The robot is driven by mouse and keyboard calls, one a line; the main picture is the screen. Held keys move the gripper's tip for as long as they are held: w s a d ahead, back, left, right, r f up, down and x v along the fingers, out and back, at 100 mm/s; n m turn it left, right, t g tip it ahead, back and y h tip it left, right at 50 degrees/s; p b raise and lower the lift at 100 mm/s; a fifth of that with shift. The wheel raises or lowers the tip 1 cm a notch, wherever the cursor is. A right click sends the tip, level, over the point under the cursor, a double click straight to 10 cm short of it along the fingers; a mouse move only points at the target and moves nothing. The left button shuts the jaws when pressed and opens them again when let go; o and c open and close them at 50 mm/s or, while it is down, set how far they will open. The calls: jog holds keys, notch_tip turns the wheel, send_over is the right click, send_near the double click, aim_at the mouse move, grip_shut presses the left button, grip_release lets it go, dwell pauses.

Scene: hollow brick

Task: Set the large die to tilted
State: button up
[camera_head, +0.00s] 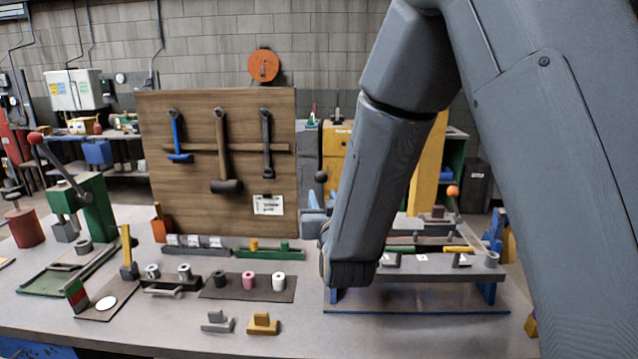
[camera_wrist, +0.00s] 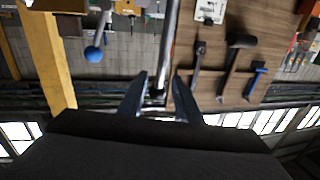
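I cannot tell for certain which object is the large die. Two small stepped blocks, a grey one (camera_head: 217,322) and a yellow one (camera_head: 263,324), sit upright near the front of the table in the head view. My gripper (camera_wrist: 161,88) shows in the wrist view with its two fingers apart. A shiny metal rod (camera_wrist: 168,40) appears between the fingers in the picture, with gaps on both sides; its distance is unclear. In the head view my arm hides the gripper. The wrist view looks upside down toward the tool board, away from the tabletop.
A wooden tool board (camera_head: 240,130) with hammers stands behind the table. A dark mat (camera_head: 250,289) holds black, pink and white cylinders. A green press (camera_head: 92,205) stands left. My arm overlaps a blue-legged fixture (camera_head: 425,270) at right. The front left tabletop is clear.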

jog(key=w+a+p, duration=0.1)
jog(key=w+p, duration=0.1)
jog(key=w, duration=0.5)
jog(key=shift+w+a, duration=0.15)
jog(key=shift+w, duration=0.25)
grip_shut()
